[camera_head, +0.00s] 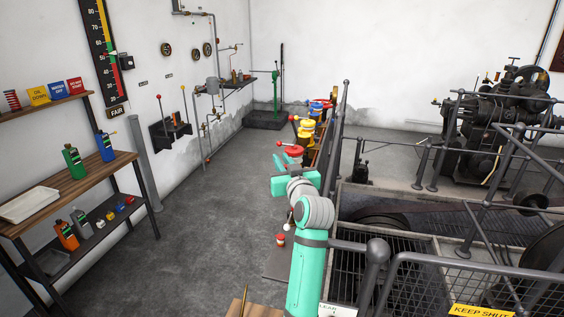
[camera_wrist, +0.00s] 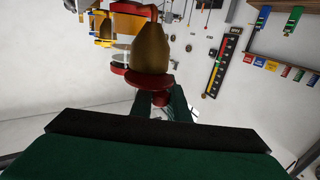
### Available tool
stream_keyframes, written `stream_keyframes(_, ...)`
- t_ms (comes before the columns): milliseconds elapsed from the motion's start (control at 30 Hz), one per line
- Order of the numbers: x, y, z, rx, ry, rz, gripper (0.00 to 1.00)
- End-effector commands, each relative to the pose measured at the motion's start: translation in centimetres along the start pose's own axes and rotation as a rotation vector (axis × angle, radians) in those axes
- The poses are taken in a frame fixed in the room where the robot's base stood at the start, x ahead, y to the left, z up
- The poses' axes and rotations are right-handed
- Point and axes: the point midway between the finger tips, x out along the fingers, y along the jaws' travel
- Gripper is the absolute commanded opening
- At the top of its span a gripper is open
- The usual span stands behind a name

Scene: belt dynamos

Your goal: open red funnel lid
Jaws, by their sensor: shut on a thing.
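The red funnel lid (camera_wrist: 148,84) is a dark red disc with a small knob, next to a brass-coloured body (camera_wrist: 147,45) in the wrist view. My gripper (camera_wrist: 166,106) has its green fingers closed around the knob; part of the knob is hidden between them. The disc sits close against the brass body, and I cannot tell whether there is a gap.
Yellow funnels (camera_head: 306,129) and a blue one (camera_head: 316,106) stand in line behind the red one. A grey railing (camera_head: 333,150) runs close on the right. A small red-topped jar (camera_head: 280,240) stands below. A shelf with bottles (camera_head: 75,192) is at left; the floor between is clear.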

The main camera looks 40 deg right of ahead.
Motion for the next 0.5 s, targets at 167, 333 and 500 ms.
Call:
stream_keyframes(167,-0.09,0.05,0.00,0.001,0.000,-0.015,0.00)
stream_keyframes(333,-0.28,0.10,-0.02,0.000,0.000,-0.046,0.00)
stream_keyframes(500,-0.68,0.14,-0.09,0.001,0.001,-0.115,0.00)
